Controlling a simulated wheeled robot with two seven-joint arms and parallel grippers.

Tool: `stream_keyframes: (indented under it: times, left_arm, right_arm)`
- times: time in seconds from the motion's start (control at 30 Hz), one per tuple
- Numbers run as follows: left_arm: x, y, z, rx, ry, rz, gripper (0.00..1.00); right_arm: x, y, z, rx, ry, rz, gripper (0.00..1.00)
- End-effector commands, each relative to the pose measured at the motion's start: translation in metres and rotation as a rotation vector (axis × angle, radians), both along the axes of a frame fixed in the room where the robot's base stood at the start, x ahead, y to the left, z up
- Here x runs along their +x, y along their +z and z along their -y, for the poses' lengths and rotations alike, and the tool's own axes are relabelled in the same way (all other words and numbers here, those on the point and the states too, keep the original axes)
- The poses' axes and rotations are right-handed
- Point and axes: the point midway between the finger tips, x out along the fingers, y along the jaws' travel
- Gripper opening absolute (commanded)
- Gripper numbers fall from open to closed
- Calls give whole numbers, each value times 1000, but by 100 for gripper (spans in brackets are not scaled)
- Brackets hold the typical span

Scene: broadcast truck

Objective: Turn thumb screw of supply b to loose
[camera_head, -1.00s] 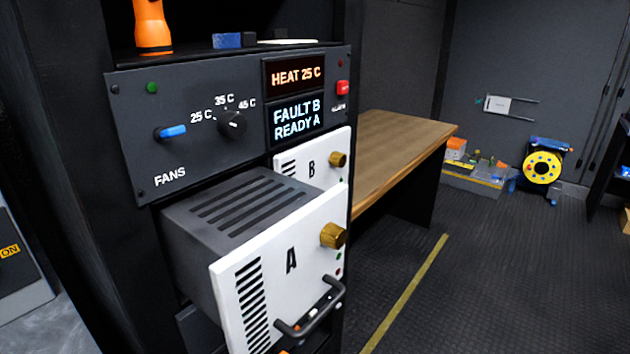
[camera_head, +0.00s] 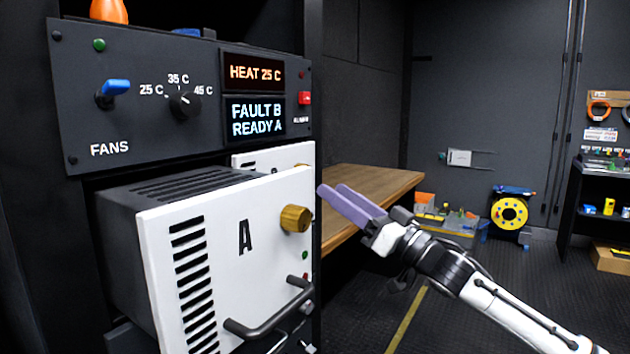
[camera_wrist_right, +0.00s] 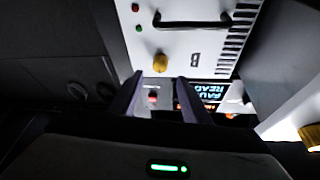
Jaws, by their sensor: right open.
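Supply B (camera_head: 243,160) is a white-fronted unit, mostly hidden behind supply A in the head view. Its brass thumb screw (camera_wrist_right: 160,62) shows whole in the right wrist view, where the picture is upside down; only a sliver shows in the head view (camera_head: 302,166). My right gripper (camera_head: 330,189) has purple fingers and is open and empty, to the right of the units. In the wrist view its fingers (camera_wrist_right: 160,88) point toward supply B, with the screw seen just beyond the gap between them, apart from it. My left gripper is not in view.
Supply A (camera_head: 225,255) sticks out of the rack, with its own brass screw (camera_head: 296,218) and a dark handle (camera_head: 268,314). Above is the fans panel (camera_head: 130,125) reading FAULT B, READY A. A wooden table (camera_head: 375,185) stands behind my right gripper.

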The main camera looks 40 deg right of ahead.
Motion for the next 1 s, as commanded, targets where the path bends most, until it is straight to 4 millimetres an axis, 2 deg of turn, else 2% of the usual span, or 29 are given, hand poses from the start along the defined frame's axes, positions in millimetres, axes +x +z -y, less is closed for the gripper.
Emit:
stream_keyframes:
  times: [0.5,0.7,1.0]
  left_arm:
    - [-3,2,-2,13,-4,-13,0]
    - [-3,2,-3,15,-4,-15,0]
    - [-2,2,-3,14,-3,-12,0]
  right_arm:
    - [53,23,-14,1,-2,0,43]
    - [62,25,-17,1,-1,-2,43]
    - [63,25,-18,0,-1,-3,43]
